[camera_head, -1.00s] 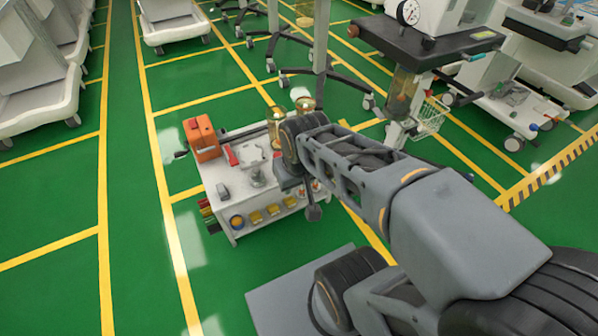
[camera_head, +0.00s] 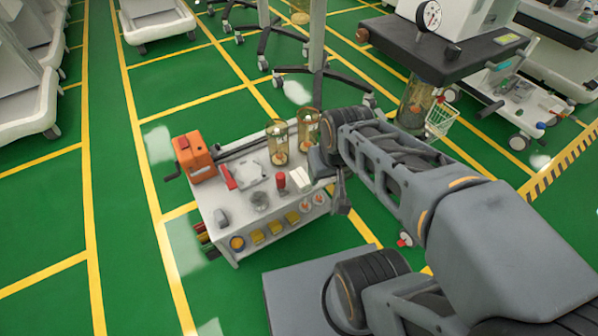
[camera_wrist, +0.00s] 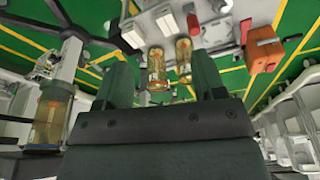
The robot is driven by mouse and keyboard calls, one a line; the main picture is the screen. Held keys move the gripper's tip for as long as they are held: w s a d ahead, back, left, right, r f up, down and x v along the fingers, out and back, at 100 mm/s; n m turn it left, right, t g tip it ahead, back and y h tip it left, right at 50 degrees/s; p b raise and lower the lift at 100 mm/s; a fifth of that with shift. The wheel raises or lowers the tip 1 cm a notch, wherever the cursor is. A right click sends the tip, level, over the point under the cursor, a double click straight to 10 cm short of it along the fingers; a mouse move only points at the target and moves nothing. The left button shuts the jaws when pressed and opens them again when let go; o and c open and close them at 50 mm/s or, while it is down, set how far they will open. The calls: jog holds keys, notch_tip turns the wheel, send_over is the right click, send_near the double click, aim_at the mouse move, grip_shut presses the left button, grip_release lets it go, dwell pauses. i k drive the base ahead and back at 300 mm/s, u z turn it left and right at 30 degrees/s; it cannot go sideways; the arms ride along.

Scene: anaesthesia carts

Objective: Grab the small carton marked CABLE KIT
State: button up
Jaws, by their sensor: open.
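A small white carton (camera_head: 300,178) stands on the right part of the top of a low white cart (camera_head: 222,200), beside a small red-topped item (camera_head: 281,182). Any lettering on it is too small to read, so I cannot confirm the CABLE KIT mark. In the wrist view, which looks upside down, a white carton (camera_wrist: 132,34) shows at upper left, likely the same one. My gripper (camera_wrist: 161,78) is open, its two dark fingers apart with nothing held between them. In the head view my gripper (camera_head: 341,200) is at the cart's right end, partly hidden by my wrist.
Two amber glass cylinders (camera_head: 277,145) (camera_head: 308,130) stand at the cart's back edge near my wrist. An orange box (camera_head: 192,157) stands at the left end. A red bar, grey pieces and yellow containers (camera_head: 275,228) are also there. A wheeled stand (camera_head: 317,75) is behind. Green floor is free at left.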

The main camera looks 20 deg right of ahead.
aim_at(300, 181)
jog(key=z, duration=1.45)
jog(key=k, duration=1)
jog(key=u, duration=1.55)
jog(key=i, duration=0.5)
jog(key=u, duration=0.05)
